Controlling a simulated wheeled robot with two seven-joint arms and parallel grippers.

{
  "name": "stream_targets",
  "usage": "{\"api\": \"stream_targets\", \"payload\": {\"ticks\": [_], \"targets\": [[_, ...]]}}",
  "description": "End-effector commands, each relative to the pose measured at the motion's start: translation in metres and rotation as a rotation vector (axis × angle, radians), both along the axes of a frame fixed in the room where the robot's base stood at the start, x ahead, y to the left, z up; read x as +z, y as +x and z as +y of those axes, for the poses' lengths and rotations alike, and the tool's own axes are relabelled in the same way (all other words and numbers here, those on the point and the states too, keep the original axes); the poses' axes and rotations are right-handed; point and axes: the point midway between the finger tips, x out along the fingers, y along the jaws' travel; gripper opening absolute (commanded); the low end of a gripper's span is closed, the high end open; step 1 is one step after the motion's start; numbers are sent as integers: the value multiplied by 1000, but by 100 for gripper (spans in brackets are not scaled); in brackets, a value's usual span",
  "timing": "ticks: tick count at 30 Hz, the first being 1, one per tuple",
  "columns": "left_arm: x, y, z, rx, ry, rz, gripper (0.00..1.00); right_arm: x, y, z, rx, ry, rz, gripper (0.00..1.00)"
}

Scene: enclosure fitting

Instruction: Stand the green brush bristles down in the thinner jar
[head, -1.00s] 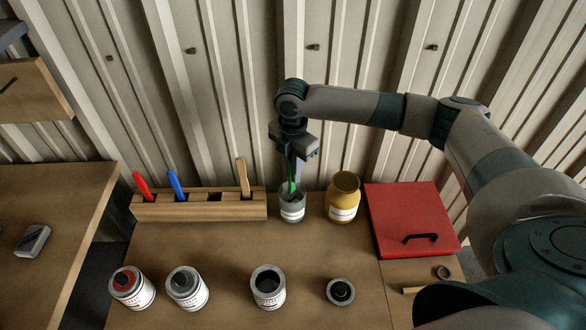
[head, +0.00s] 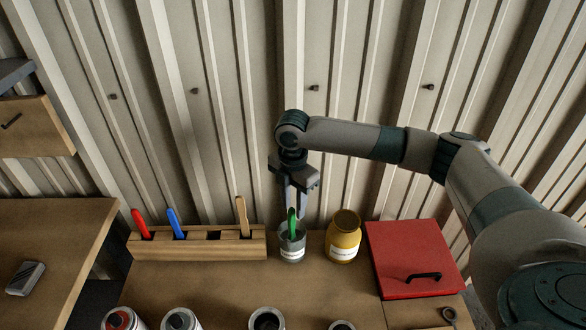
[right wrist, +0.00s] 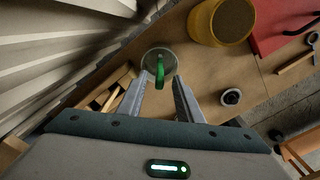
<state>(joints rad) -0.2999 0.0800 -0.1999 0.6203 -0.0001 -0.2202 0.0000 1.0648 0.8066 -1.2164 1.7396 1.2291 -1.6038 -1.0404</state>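The green brush (head: 292,222) stands in the thinner jar (head: 291,252), a small grey jar with a white label, with its handle up and leaning slightly. Its bristle end is hidden inside the jar. My right gripper (head: 291,212) is above the jar. In the right wrist view its two fingers (right wrist: 160,94) are spread apart, with the green handle (right wrist: 160,70) beyond and between their tips, and nothing is gripped. The round jar mouth (right wrist: 152,58) shows around the handle. My left gripper is not in view.
A wooden rack (head: 190,248) with red, blue and plain-handled brushes stands left of the jar. A yellow jar (head: 343,245) is close on the right, then a red panel (head: 410,250) with a black handle. Several cans line the front. A corrugated wall (head: 240,100) stands behind.

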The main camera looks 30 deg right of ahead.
Motion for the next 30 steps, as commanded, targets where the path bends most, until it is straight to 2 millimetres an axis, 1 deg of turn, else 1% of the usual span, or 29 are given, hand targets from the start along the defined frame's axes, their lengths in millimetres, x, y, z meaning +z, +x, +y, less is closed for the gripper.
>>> {"api": "stream_targets", "payload": {"ticks": [5, 12, 18, 21, 24, 30], "targets": [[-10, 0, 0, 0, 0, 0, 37, 29, 1, 0, 0, 1, -5, 32], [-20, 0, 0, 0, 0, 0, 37, 79, 1, 0, 0, 2, -5, 32], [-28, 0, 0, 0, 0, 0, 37, 117, 1, 1, 2, 2, -5, 32], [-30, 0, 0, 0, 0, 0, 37, 132, 1, 1, 1, 2, -5, 32], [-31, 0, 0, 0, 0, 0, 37, 142, 0, 1, 1, 1, -2, 32], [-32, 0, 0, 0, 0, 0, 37, 152, 0, 0, 1, 0, -1, 32]]}}
